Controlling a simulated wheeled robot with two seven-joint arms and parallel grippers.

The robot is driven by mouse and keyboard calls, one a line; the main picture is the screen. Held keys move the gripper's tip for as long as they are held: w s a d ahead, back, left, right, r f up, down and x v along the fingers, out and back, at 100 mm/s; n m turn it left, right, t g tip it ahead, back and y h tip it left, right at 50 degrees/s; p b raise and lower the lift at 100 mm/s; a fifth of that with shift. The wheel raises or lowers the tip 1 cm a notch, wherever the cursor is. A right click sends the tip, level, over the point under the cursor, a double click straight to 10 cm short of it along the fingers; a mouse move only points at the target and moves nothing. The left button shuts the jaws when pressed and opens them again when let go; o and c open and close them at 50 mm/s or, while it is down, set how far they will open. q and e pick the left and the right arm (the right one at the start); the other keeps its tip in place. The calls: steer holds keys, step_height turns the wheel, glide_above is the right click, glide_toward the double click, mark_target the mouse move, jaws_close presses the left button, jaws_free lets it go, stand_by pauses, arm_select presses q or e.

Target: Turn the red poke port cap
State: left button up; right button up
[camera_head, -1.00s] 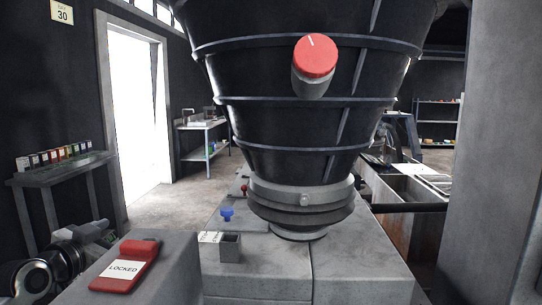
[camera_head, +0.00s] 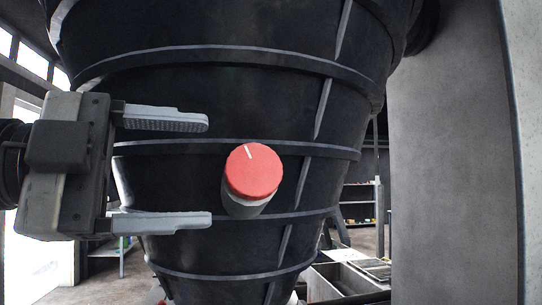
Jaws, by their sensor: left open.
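The red poke port cap (camera_head: 254,171) is a round red disc with a short white line near its top edge. It sits on the end of a short grey pipe (camera_head: 240,209) that sticks out of the black cone-shaped hopper (camera_head: 190,175). My left gripper (camera_head: 209,171) comes in from the left with its two grey fingers one above the other. It is open and empty. The fingertips are left of the cap and apart from it in the picture, with the cap at a height between them. My right gripper is not in view.
A broad grey column (camera_head: 450,150) stands close on the right. Raised ribs ring the hopper above and below the cap. Grey open bins (camera_head: 345,281) lie low on the right, and a shelf (camera_head: 360,203) stands behind. The space around the cap's front looks clear.

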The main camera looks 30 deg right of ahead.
mark_target(283, 170)
arm_select(q)
steer(key=d, duration=0.2)
steer(key=d+p, duration=0.1)
steer(key=d, duration=0.2)
steer(key=d+p, duration=0.1)
steer(key=d, duration=0.2)
steer(key=shift+s+r, duration=0.1)
steer(key=shift+s, duration=0.3)
steer(key=shift+d, duration=0.55)
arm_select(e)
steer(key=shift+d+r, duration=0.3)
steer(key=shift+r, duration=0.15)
